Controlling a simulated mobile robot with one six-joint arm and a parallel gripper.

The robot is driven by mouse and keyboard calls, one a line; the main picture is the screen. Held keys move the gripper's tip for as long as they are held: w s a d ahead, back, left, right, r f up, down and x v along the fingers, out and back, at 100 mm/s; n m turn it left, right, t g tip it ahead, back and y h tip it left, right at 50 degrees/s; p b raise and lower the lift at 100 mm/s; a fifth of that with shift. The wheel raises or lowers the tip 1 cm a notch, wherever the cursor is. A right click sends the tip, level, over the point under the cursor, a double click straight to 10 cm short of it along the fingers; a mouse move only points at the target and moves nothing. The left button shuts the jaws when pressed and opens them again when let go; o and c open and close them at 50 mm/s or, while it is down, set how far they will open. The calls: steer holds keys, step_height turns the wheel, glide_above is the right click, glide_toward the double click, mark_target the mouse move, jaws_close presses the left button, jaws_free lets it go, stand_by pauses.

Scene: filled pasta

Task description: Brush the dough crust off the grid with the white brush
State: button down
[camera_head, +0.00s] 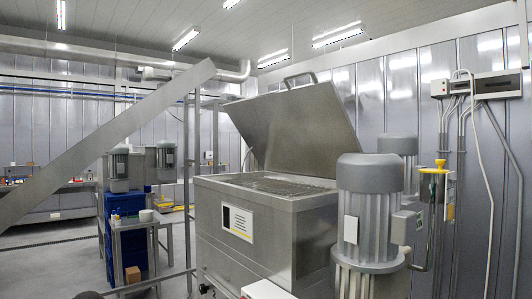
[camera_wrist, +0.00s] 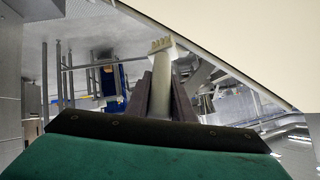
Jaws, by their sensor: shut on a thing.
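In the wrist view, my gripper (camera_wrist: 161,88) has two dark fingers closed around the pale handle of the white brush (camera_wrist: 163,48). The brush points away from the camera, with its head and short bristles beyond the fingertips. The brush head appears to be in free air, touching nothing that I can make out. In the head view, the metal grid (camera_head: 278,185) lies in the top opening of a steel machine whose lid is raised. Dough crust on the grid is too small to tell. My gripper is not clearly seen in the head view.
The steel machine's raised lid (camera_head: 297,125) leans back over the opening. A large grey motor (camera_head: 369,205) stands at its right front corner. A small metal table (camera_head: 138,222) and blue crates (camera_head: 124,205) stand to the left. A pale flat surface (camera_wrist: 255,40) fills the wrist view's upper right.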

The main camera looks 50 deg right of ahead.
steer(key=s+d+r+m+g+h+p, duration=0.15)
steer(key=d+r+m+h, duration=0.25)
steer(key=d+r, duration=1.15)
steer(key=s+d+r+m+g+h+p, duration=0.15)
steer(key=d+r+m+h, duration=0.3)
steer(key=d+r, duration=1.05)
steer(key=s+d+r+m+g+h+p, duration=0.1)
steer(key=s+d+r+m+g, duration=0.15)
steer(key=s+d+r, duration=0.4)
steer(key=s+d+r+m+g+h+p, duration=0.1)
steer(key=s+d+r+m+g, duration=0.2)
steer(key=d+r, duration=0.6)
steer(key=s+d+r+m+g+p, duration=0.1)
steer(key=s+d+m, duration=0.1)
steer(key=s+d, duration=0.3)
steer(key=s+d+r+m+g, duration=0.1)
steer(key=s+d, duration=0.4)
steer(key=s, duration=0.4)
steer(key=shift+s+r+m+p, duration=0.3)
steer(key=shift+s+m+p, duration=0.05)
steer(key=shift+s+m, duration=0.05)
steer(key=shift+f+h, duration=0.1)
steer(key=shift+h, duration=0.15)
